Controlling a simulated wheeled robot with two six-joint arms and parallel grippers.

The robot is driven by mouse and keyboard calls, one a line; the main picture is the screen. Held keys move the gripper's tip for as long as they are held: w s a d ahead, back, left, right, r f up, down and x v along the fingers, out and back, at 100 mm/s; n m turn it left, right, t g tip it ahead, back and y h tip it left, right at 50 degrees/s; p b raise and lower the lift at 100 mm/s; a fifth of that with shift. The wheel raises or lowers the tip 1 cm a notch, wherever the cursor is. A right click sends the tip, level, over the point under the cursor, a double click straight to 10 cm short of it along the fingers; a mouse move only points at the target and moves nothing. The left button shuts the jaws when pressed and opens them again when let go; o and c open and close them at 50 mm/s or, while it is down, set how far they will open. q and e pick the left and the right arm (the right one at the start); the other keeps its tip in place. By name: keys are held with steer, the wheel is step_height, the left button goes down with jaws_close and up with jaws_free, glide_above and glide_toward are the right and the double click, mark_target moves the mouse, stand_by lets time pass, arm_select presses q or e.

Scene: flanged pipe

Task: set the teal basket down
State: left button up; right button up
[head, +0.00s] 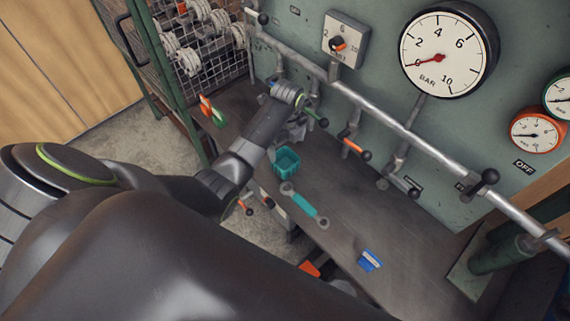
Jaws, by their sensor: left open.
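The teal basket (287,163) is a small open-topped container, upright on the grey bench top near its left front edge. My left arm reaches in from the left, and its gripper (297,131) is just behind the basket, toward the panel. The gripper is open, its fingers small and partly hidden by my wrist. I cannot tell whether they touch the basket's rim. My right gripper is not in view.
A teal-handled wrench (305,205) and a blue item (369,260) lie on the bench (350,210). A pipe with levers (400,130) runs along the gauge panel behind. A wire cage (205,50) stands at upper left. The bench's middle right is clear.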

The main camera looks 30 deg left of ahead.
arm_select(q)
glide_above(285, 167)
steer(key=shift+f, duration=3.45)
steer(key=shift+c, duration=0.4)
steer(key=c, duration=1.1)
steer(key=shift+r, duration=0.15)
step_height(285, 167, up, 10)
steer(key=shift+f+p, duration=0.1)
steer(key=shift+p, duration=0.25)
